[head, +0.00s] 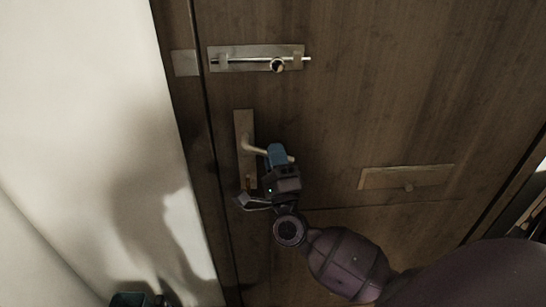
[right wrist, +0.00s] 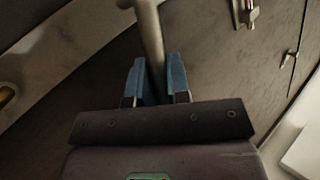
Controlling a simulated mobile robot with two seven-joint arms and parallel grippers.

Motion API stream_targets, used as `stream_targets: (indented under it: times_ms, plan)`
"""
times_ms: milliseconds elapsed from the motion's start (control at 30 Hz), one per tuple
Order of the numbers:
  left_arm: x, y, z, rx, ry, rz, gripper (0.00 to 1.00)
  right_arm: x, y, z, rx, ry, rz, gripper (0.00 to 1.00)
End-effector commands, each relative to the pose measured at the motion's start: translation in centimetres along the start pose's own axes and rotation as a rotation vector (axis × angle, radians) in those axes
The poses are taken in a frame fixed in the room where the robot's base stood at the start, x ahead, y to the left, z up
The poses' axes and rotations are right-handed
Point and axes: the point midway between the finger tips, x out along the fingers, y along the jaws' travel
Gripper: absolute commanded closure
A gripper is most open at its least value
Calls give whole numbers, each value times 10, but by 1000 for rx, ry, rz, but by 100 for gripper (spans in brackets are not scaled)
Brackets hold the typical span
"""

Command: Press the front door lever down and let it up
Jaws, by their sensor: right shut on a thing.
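The front door (head: 370,100) is dark brown wood and looks closed. Its lever (head: 255,149) is a pale metal handle on a tall plate (head: 242,125) near the door's left edge. My right gripper (head: 278,157), with blue finger pads, is at the lever from the front. In the right wrist view the lever bar (right wrist: 150,35) runs down between the two blue pads (right wrist: 157,80), and the gripper is shut on it. In the head view the lever is close to level, tilting slightly down to the right.
A sliding bolt (head: 277,65) on a metal plate is above the lever. A mail slot plate (head: 407,177) is to the right. A pale wall (head: 80,100) stands close on the left. A dark object (head: 140,299) is at the bottom left.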

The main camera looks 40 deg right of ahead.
Motion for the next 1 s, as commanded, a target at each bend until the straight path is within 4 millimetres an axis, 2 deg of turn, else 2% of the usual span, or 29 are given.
stream_targets:
  times_ms: [33, 100, 400, 933, 967, 1000]
  plan:
    - [4, 1, 10, 0, -14, 1, 100, -6, 8, 0, 24, 22, -2, 100]
    - [6, 2, 12, 1, -18, 2, 100, -7, 10, 1, 57, 46, -16, 100]
    - [16, 5, -5, 6, 25, 10, 100, -9, 14, 4, 153, 113, -57, 100]
    - [15, 4, 1, 11, 11, 10, 100, -8, 13, 5, 173, 127, -68, 100]
    - [15, 4, 1, 11, 11, 10, 100, -8, 13, 5, 173, 127, -68, 80]
    - [15, 4, 1, 11, 10, 10, 100, -8, 13, 5, 173, 126, -68, 74]
